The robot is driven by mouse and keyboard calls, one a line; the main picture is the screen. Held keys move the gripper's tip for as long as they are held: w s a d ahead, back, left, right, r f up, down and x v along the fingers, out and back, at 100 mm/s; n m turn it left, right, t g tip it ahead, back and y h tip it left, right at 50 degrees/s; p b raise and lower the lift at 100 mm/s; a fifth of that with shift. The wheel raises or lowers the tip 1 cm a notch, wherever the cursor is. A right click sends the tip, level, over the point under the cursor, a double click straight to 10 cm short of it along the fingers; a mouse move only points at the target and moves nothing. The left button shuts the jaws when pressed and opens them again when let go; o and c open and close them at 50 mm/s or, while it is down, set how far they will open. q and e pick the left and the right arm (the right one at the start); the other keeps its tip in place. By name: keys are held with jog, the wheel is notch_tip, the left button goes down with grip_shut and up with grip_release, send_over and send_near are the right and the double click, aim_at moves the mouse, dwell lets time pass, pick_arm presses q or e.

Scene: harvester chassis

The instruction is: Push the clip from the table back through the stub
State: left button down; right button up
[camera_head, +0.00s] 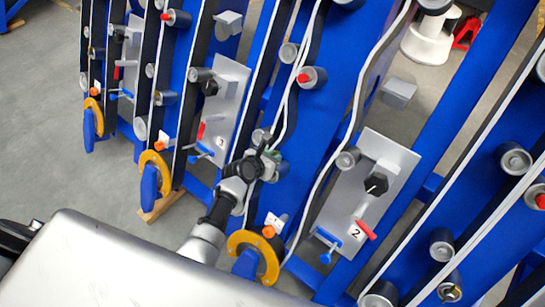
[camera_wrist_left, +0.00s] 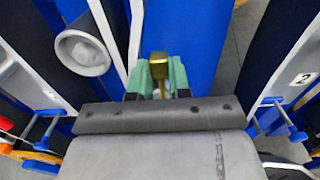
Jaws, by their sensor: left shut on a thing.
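My left gripper (camera_head: 270,163) is in front of a blue upright in the head view. In the left wrist view its green fingertips (camera_wrist_left: 157,76) are shut on a small brass-coloured clip (camera_wrist_left: 158,63), which sticks out a little beyond them. In the head view the clip cannot be made out at the fingers. A grey round stub (camera_wrist_left: 82,52) with a pale centre stands to the left of the fingers in the wrist view, apart from the clip. A grey stub (camera_head: 261,137) shows just above the gripper in the head view. I cannot tell which stub the task means. My right gripper is not in view.
Slanted blue uprights carry several grey stubs and white cables (camera_head: 345,130). A silver plate (camera_head: 370,185) with a black knob, blue and red handles and a "2" label is to the right. An orange ring (camera_head: 240,240) is below the gripper.

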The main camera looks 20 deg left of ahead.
pick_arm(q)
jog(key=shift+r, duration=0.1)
jog(key=shift+p, duration=0.3)
jog(key=shift+s+f, duration=0.1)
jog(key=shift+f, duration=0.25)
jog(key=shift+s+a+f+b, duration=0.15)
jog(key=shift+s+f+b, duration=0.25)
jog(key=shift+f, duration=0.25)
jog(key=shift+s+a+f+b, duration=0.15)
jog(key=shift+s+f+b, duration=0.25)
jog(key=shift+f, duration=0.25)
jog(key=shift+s+a+f+b, duration=0.15)
jog(key=shift+s+f+b, duration=0.15)
jog(key=shift+f+b, duration=0.3)
jog(key=c, duration=1)
grip_release()
